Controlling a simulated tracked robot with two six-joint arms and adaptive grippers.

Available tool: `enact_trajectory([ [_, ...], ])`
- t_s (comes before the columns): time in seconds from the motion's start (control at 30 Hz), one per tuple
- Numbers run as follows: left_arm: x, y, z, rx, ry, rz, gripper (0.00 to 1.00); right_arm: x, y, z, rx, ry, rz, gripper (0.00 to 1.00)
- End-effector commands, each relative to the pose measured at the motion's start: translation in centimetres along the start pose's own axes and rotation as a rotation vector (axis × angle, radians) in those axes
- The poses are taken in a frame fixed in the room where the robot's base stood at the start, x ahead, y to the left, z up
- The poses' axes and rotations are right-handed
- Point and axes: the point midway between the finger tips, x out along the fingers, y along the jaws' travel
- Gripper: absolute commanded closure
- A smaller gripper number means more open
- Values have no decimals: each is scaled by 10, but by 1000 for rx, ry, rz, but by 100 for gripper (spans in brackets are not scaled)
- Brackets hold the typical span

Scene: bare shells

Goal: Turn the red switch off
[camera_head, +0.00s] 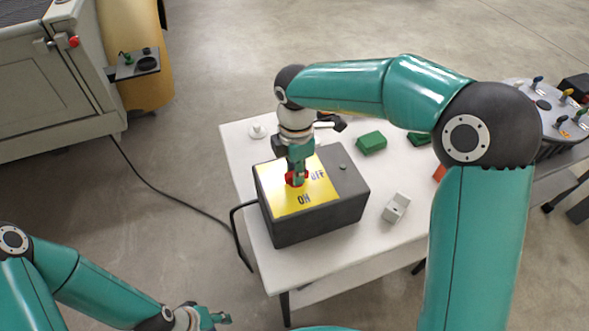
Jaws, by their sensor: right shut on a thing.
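The red switch (290,181) sits on the yellow plate (285,206) on top of a dark grey box (310,226). The plate bears the words ON, nearer me, and OFF, further back to the right. My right gripper (297,178) points down from above and is shut on the red switch, hiding most of it. I cannot tell the switch's exact position under the fingers. My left gripper (217,318) is low at the bottom edge, away from the table; its fingers are small and partly cut off.
The box stands on a white table (262,262). A green block (371,142), a small light grey part (396,207) and a white round piece (258,131) lie around it. A black cable (236,225) leaves the box at left. A grey cabinet (55,90) stands at the far left.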

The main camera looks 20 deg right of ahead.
Motion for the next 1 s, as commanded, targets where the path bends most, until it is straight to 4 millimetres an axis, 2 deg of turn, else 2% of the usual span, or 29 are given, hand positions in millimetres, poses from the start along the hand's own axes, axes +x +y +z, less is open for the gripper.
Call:
enact_trajectory([
  [0.17,0,0,0,0,0,0,60,-2,2,1,-3,-2,7,100],
  [0.2,0,0,0,0,0,0,60,-2,2,1,-3,-2,7,77],
  [0.33,0,0,0,0,0,0,60,-1,1,1,-1,-2,6,56],
  [0.73,-1,0,0,0,0,0,60,-6,1,0,1,-1,3,56],
  [0.87,0,0,0,0,0,0,60,-21,1,0,1,-1,5,56],
  [1.0,0,0,0,0,0,0,60,-47,2,0,0,0,8,56],
])
